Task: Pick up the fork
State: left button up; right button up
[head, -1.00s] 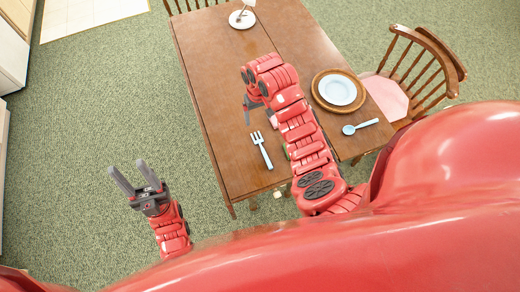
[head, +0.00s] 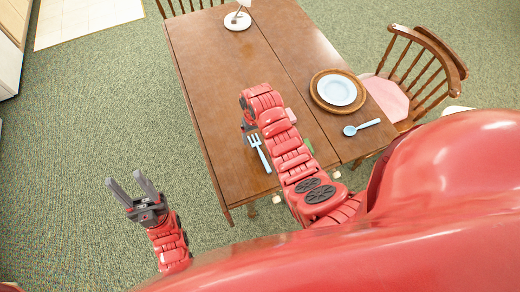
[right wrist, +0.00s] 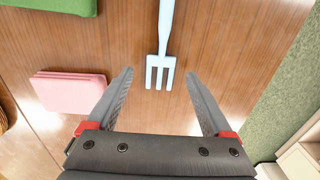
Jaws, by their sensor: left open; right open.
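The light blue fork (head: 259,152) lies flat on the brown wooden table (head: 215,75), close to its near left part. In the right wrist view the fork (right wrist: 161,62) lies between and ahead of the fingertips, its tines towards the gripper. My right gripper (right wrist: 159,82) is open and empty, above the table with a finger on each side of the tines. My left gripper (head: 131,184) is open and empty, over the carpet left of the table.
A pink block (right wrist: 68,91) and a green block (right wrist: 50,6) lie left of the fork in the right wrist view. A light blue plate (head: 337,90) on a brown round mat and a spoon (head: 362,127) lie at the right. A chair (head: 412,75) stands at the table's right side.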

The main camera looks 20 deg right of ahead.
jog(key=shift+f, duration=0.9)
grip_shut()
